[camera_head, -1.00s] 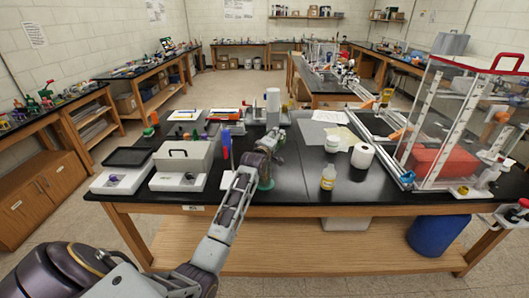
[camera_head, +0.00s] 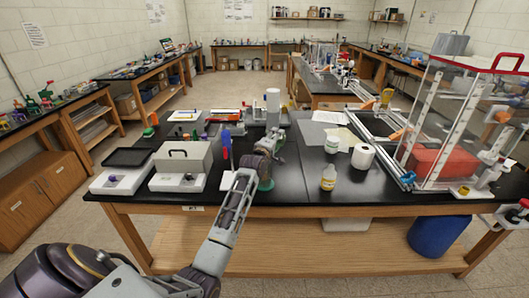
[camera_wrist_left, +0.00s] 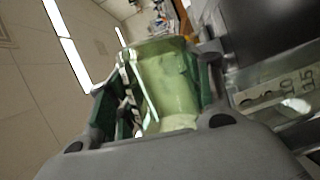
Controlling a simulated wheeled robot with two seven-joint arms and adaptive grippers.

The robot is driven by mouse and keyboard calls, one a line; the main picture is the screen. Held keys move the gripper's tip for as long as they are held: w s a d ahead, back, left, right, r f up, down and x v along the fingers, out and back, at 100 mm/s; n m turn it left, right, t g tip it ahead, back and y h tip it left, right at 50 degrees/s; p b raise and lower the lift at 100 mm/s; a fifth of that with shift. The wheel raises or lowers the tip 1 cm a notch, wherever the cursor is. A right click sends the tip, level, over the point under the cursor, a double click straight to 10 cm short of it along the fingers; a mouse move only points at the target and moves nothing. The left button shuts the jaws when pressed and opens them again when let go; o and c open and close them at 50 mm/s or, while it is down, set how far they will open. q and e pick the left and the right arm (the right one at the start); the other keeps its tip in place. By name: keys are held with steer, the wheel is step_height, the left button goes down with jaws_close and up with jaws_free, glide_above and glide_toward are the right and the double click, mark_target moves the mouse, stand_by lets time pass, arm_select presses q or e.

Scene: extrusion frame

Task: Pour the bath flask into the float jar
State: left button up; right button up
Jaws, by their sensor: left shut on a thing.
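My left gripper (camera_head: 276,136) is over the middle of the black bench, its arm reaching in from the front. In the left wrist view it is shut on a pale green, see-through glass vessel (camera_wrist_left: 168,80), which I take for the bath flask. In the head view the flask cannot be made out clearly. A green round object (camera_head: 266,184) stands partly behind my wrist; I cannot tell whether it is the float jar. My right gripper is not in view.
A blue upright object (camera_head: 227,147) and a grey case (camera_head: 184,157) are to the left. A clear-walled enclosure (camera_head: 462,120) occupies the right end.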

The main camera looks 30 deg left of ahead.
arm_select(q)
steer(key=shift+s+a+r+n+t, duration=0.1)
steer(key=shift+a+r+n+t, duration=0.2)
steer(key=shift+n, duration=0.4)
stand_by(0.7)
steer(key=shift+d, duration=0.1)
steer(key=shift+d+f+m, duration=0.15)
steer(key=shift+m, duration=0.45)
steer(key=shift+r+m+g+p, duration=0.25)
steer(key=shift+m+g+p, duration=0.5)
steer(key=shift+m, duration=0.25)
steer(key=shift+d+f, duration=0.1)
steer(key=shift+f+m, duration=0.15)
steer(key=shift+m, duration=0.15)
